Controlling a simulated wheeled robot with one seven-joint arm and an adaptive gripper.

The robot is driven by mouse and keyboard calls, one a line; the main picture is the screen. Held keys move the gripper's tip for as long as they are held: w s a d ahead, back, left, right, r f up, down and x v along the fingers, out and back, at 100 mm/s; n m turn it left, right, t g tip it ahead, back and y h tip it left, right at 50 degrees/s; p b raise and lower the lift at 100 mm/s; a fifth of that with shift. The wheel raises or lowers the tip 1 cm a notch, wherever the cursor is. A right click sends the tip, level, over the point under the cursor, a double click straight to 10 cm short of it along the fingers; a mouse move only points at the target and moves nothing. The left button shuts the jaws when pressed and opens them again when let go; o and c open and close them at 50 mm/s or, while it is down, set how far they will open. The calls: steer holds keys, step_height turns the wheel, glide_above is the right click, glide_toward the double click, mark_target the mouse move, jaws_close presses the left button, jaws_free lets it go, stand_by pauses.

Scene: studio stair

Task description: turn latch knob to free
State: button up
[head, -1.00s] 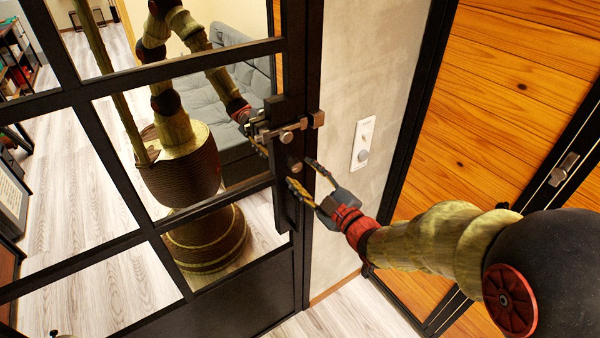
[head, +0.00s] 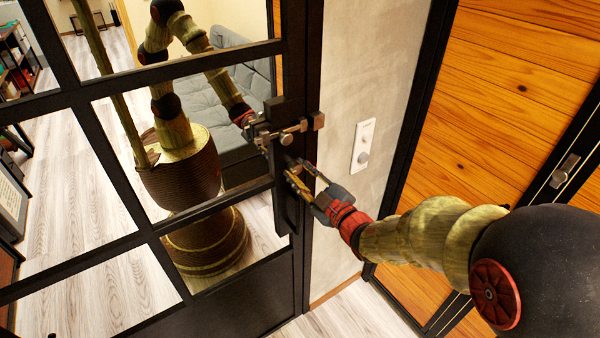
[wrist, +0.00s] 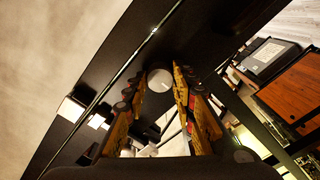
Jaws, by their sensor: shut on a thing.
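The latch knob (wrist: 160,79) is a small round silver knob on the black door frame (head: 300,60). In the wrist view its face shows between my two fingertips. In the head view my fingers largely hide it. My gripper (head: 297,168) reaches in from the lower right, its yellow-and-black fingers closed around the knob's sides. A metal slide bolt (head: 296,128) with a small round stud sits just above on the same black plate. Its bar reaches right to a catch (head: 318,121) at the frame edge.
Glass panes (head: 110,200) fill the door on the left and show a reflection of my body. A white wall plate (head: 363,145) with a knob is on the grey wall close right. A wood-panelled door (head: 510,90) with a metal latch (head: 564,170) stands farther right.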

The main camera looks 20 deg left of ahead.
steer(key=c, duration=0.4)
steer(key=shift+m, duration=0.4)
steer(key=m, duration=0.2)
steer(key=shift+m+p, duration=0.3)
steer(key=shift+m, duration=0.1)
steer(key=m+p, duration=0.1)
steer(key=m, duration=0.3)
steer(key=shift+m, duration=0.3)
steer(key=m+p, duration=0.2)
steer(key=m, duration=0.2)
steer(key=shift+r+m, duration=0.1)
steer(key=shift+m, duration=0.2)
steer(key=m+p, duration=0.2)
steer(key=m, duration=0.2)
steer(key=shift+m, duration=0.4)
steer(key=o, duration=1.1)
steer(key=shift+p, duration=0.3)
